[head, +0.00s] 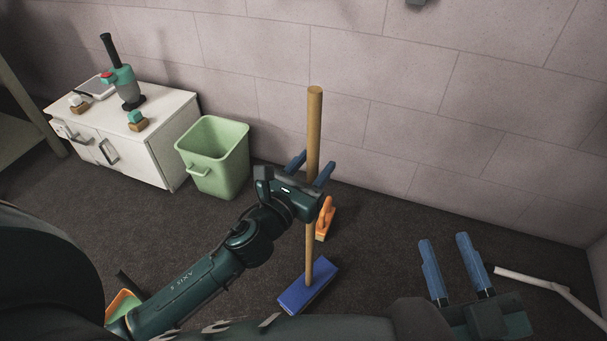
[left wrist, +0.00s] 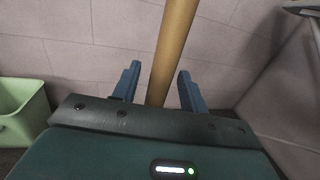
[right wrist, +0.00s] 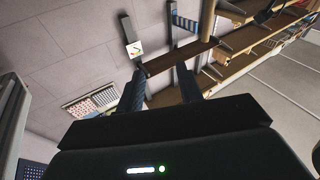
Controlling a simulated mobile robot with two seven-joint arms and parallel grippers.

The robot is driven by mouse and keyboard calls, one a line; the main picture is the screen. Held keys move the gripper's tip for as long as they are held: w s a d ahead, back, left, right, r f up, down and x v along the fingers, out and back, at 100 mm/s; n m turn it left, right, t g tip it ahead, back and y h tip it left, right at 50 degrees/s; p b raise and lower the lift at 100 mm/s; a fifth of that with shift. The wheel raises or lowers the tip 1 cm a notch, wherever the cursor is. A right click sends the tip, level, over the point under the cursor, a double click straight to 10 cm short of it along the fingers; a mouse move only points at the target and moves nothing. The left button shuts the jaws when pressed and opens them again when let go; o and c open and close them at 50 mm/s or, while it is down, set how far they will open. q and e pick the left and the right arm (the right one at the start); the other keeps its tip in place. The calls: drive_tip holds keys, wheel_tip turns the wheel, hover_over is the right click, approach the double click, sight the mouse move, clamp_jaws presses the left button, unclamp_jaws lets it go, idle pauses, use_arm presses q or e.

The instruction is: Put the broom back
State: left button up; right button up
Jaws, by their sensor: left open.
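The broom stands upright on the dark floor near the wall. Its long wooden handle (head: 314,130) rises from a blue head (head: 306,288). My left gripper (head: 311,167) is open with its blue fingers on either side of the handle. In the left wrist view the handle (left wrist: 172,50) passes between the two spread fingers (left wrist: 157,85), with gaps visible beside it. The left hand hides part of the handle in the head view. My right gripper (head: 452,262) is open and empty at the lower right; its fingers (right wrist: 160,92) are apart in the right wrist view.
A green bin (head: 213,158) and a white cabinet (head: 150,140) with tools on top stand at the left by the wall. An orange object (head: 325,218) is close behind the broom. A white bent rod (head: 545,282) lies at the right. Shelves show in the right wrist view (right wrist: 270,45).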

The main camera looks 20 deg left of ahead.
use_arm(q)
drive_tip(key=b+v, duration=0.1)
drive_tip(key=v, duration=1.1)
use_arm(e)
drive_tip(key=shift+r, duration=0.1)
